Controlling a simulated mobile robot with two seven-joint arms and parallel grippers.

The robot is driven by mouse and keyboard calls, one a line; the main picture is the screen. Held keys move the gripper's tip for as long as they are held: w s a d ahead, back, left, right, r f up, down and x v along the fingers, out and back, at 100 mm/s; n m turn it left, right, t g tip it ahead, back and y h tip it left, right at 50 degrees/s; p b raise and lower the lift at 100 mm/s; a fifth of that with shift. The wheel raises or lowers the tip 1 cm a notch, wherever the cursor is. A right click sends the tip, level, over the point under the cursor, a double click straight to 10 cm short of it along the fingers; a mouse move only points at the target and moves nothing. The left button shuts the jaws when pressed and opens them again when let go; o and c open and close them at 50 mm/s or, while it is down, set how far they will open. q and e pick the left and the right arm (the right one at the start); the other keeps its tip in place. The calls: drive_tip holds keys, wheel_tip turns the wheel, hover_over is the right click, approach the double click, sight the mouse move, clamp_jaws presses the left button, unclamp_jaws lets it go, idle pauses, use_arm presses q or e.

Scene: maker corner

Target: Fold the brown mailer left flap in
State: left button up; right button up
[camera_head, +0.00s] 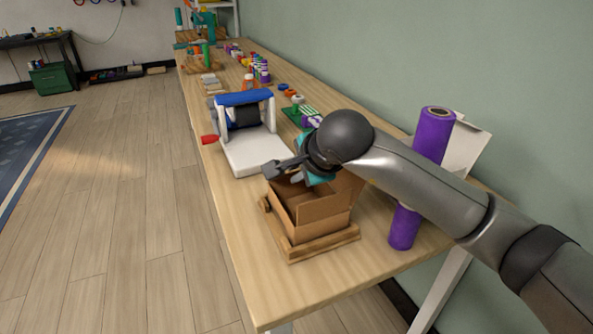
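The brown mailer (323,222) is an open cardboard box near the front end of the workbench. It sits in a low wooden frame (325,246). Its inside is partly visible, and a flap (350,188) stands raised on its right side. My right gripper (280,170) reaches in from the right and hangs over the box's far left edge. My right arm hides the back of the box. I cannot tell whether the fingers touch a flap or whether they are open. A teal piece (318,180) shows just under the wrist. My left gripper is out of view.
A white machine with a blue top (244,99) stands just behind the box, with a red-tipped part at its left. Purple rolls (434,136) stand to the right by the wall. Small coloured items line the bench's far part. The bench's front left corner is clear.

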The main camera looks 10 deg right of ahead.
clamp_jaws()
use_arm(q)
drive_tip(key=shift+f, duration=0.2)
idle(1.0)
use_arm(e)
drive_tip(key=b, duration=0.1)
drive_tip(key=t+b, duration=0.1)
drive_tip(key=b, duration=0.1)
drive_tip(key=shift+s+d+f, duration=0.1)
drive_tip(key=shift+f, duration=0.2)
drive_tip(key=shift+r+b, duration=0.1)
drive_tip(key=shift+b, duration=0.3)
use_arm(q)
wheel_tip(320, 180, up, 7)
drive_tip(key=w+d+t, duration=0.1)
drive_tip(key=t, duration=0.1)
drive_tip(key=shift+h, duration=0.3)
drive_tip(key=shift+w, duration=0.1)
use_arm(e)
drive_tip(key=shift+c, duration=0.7)
unclamp_jaws()
drive_tip(key=o, duration=0.4)
drive_tip(key=shift+o, duration=0.2)
